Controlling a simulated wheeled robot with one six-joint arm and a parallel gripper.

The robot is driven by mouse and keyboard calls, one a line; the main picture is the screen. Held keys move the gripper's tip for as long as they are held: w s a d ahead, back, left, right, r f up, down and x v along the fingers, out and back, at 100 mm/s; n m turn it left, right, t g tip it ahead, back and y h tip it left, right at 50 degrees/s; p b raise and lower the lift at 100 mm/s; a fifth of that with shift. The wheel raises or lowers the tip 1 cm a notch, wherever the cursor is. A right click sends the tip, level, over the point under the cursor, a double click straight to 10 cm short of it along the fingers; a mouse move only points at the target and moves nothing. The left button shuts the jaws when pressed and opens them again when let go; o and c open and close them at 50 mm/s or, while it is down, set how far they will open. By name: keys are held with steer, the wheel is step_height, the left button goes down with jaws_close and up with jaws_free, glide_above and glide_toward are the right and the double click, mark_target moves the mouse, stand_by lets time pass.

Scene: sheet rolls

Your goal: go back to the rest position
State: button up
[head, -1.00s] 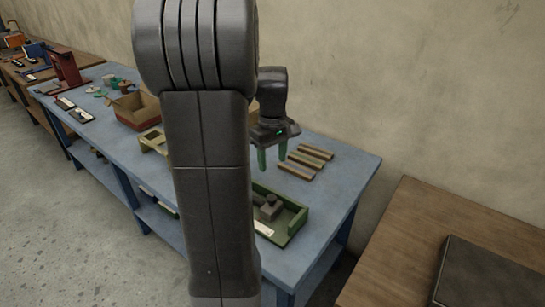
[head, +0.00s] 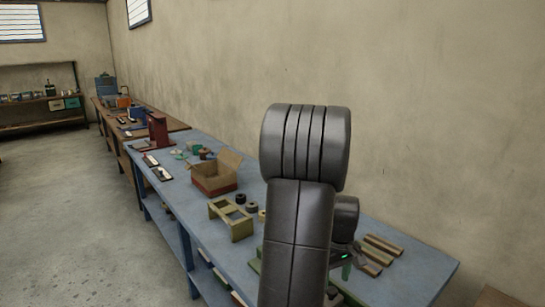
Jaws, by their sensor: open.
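My gripper (head: 345,256) is partly in view behind my arm, over the right part of the blue workbench (head: 405,282). Its jaws are open. Its fingers are mostly hidden, and I see nothing held. Several brown strips (head: 380,247) lie on the bench just right of it. A green tray (head: 349,297) is below it, largely covered by my arm.
An open cardboard box (head: 213,184), a yellowish wooden stand (head: 232,221) and small dark rolls (head: 251,207) are on the bench left of my arm. A red stand (head: 158,132) is farther back. The wall runs along the right; floor (head: 75,210) is clear on the left.

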step_height(320, 180, down, 3)
steer(key=shift+f, duration=0.2)
steer(key=shift+w+a+f, duration=0.25)
steer(key=shift+w+a, duration=0.2)
steer(key=shift+w, duration=0.2)
steer(key=shift+w+a, duration=0.3)
steer(key=shift+w, duration=0.05)
